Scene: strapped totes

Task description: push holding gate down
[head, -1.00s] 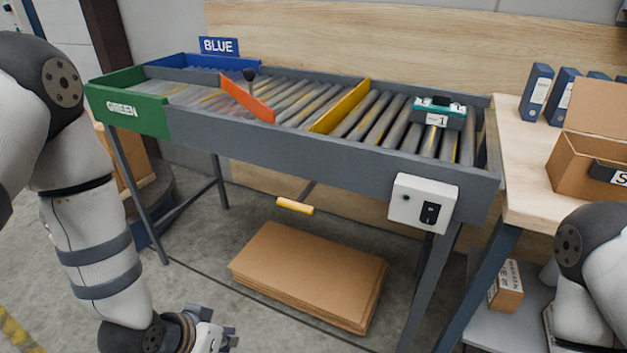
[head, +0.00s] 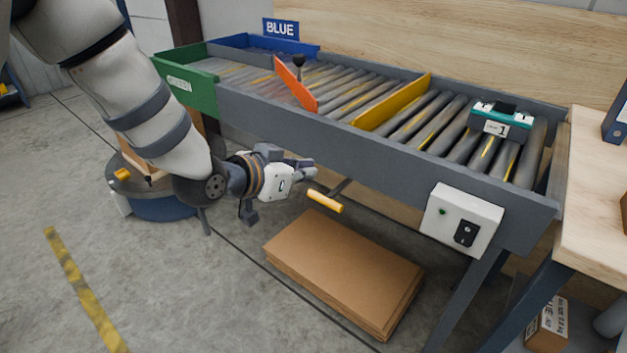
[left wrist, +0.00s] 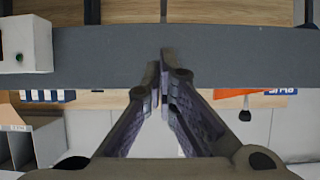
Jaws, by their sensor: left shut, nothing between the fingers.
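The yellow holding gate (head: 393,103) stands raised across the rollers of the conveyor (head: 340,140). Below the conveyor's front side, a yellow handle (head: 325,201) sits on a dark bar. My left gripper (head: 310,169) is shut and empty, in front of the conveyor and just above and left of the handle, apparently not touching it. In the left wrist view the shut fingers (left wrist: 160,75) point at the grey side rail (left wrist: 100,58); the handle cannot be made out there. A small teal and grey tote (head: 501,121) labelled 1 sits on the rollers right of the gate. My right gripper is out of view.
A white switch box (head: 461,219) hangs on the conveyor's front right. An orange diverter (head: 296,84) stands further left, near the green chute (head: 187,84) and blue chute (head: 232,41). Flat cardboard (head: 343,270) lies below. A wooden bench (head: 600,190) adjoins at right.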

